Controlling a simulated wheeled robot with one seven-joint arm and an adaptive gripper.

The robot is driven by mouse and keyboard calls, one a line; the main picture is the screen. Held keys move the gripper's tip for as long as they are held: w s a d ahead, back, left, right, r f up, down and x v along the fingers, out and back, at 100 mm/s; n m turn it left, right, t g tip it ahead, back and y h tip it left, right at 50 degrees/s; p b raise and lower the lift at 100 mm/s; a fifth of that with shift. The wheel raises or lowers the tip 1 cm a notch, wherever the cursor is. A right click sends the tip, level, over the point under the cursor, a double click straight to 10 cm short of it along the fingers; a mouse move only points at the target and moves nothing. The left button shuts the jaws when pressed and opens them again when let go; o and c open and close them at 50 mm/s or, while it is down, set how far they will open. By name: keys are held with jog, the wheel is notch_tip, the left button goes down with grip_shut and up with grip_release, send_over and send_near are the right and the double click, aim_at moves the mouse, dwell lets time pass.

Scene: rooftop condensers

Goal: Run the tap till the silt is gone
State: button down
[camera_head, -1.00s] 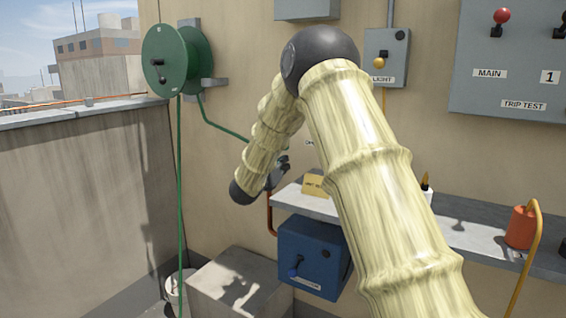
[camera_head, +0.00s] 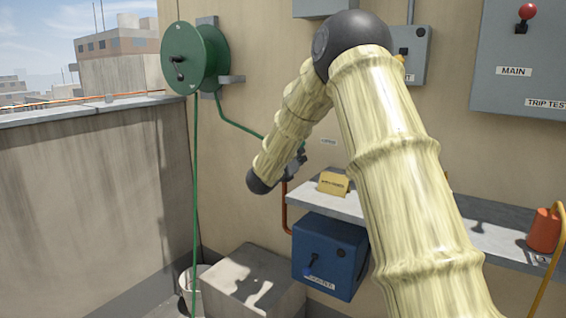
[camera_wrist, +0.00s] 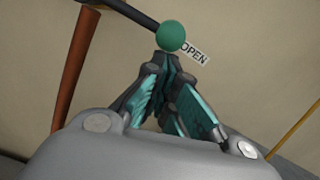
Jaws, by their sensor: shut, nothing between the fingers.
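My gripper (camera_head: 301,158) is at the wall, left of the shelf, largely hidden by my own arm in the head view. In the wrist view my gripper (camera_wrist: 172,62) has its fingers together, with nothing seen between them. A green ball knob (camera_wrist: 171,36) on a dark lever (camera_wrist: 130,14) is just beyond the fingertips; touching or a small gap, I cannot tell. An "OPEN" label (camera_wrist: 194,52) is on the wall behind it. A copper pipe (camera_wrist: 75,70) runs down at left. A green hose (camera_head: 194,200) hangs from a reel (camera_head: 192,58) to a white bucket (camera_head: 187,280). No water is visible.
A shelf (camera_head: 482,232) with a yellow card (camera_head: 333,184) and an orange canister (camera_head: 543,230) runs right. Below are a blue box (camera_head: 325,262) and a grey block (camera_head: 255,285). A parapet (camera_head: 95,190) stands left. Grey electrical boxes hang above the shelf.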

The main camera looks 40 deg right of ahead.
jog(key=shift+s+d+r+b, duration=0.1)
jog(key=shift+s+r+b, duration=0.05)
jog(key=shift+r+b, duration=0.2)
dwell(0.3)
jog(key=f+b+v, duration=0.1)
jog(key=v, duration=0.9)
jog(key=s+f+b+v, duration=0.1)
jog(key=f+v, duration=0.1)
jog(key=v, duration=0.9)
jog(key=shift+d+f+b, duration=0.25)
jog(key=shift+f+b, duration=0.05)
jog(key=shift+b, duration=0.1)
jog(key=shift+f, duration=0.1)
